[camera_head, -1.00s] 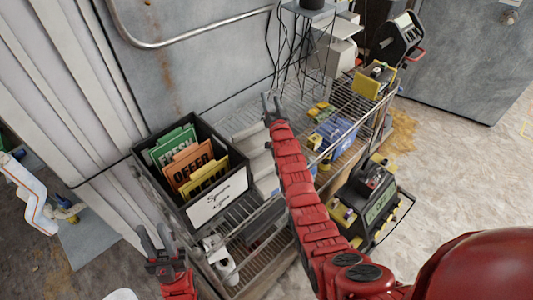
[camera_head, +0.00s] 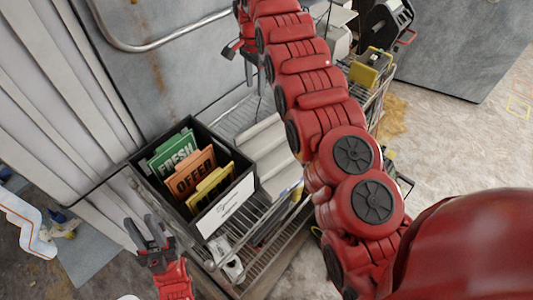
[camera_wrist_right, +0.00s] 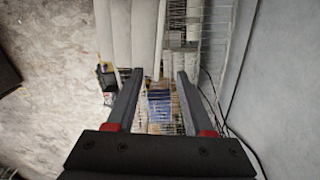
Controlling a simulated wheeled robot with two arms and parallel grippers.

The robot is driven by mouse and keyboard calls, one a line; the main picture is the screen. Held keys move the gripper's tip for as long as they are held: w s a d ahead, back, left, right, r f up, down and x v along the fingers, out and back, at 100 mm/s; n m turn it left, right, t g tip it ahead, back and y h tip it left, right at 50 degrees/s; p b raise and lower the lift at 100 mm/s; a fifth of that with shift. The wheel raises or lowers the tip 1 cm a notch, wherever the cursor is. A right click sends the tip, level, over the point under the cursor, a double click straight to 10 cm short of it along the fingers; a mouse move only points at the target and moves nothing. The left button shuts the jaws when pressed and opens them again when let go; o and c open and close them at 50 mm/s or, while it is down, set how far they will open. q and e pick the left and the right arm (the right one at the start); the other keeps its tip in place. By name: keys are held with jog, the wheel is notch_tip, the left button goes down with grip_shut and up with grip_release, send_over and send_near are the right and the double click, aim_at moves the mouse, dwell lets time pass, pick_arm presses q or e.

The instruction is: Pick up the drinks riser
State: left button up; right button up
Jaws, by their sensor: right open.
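A pale stepped riser (camera_head: 268,155), which I take for the drinks riser, sits on the wire shelf just right of the black sign box. My right arm hides part of it in the head view. In the right wrist view, long pale steps (camera_wrist_right: 132,35) show beyond the fingertips. My left gripper (camera_head: 140,224) is open and empty, low in front of the sign box.
The black box (camera_head: 213,217) holds green, orange and yellow signs, close to the riser's left. A metal rail (camera_head: 165,45) runs along the wall. A yellow item (camera_head: 370,68) and a dark machine (camera_head: 385,25) stand farther right.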

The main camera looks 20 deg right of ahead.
notch_tip(320, 180, down, 6)
jog(key=b, duration=0.4)
send_over(257, 126)
notch_tip(257, 126, down, 5)
jog(key=shift+w+d+r+p, duration=0.1)
jog(key=shift+p, duration=0.3)
jog(key=shift+f, duration=0.75)
notch_tip(257, 126, down, 5)
grip_shut()
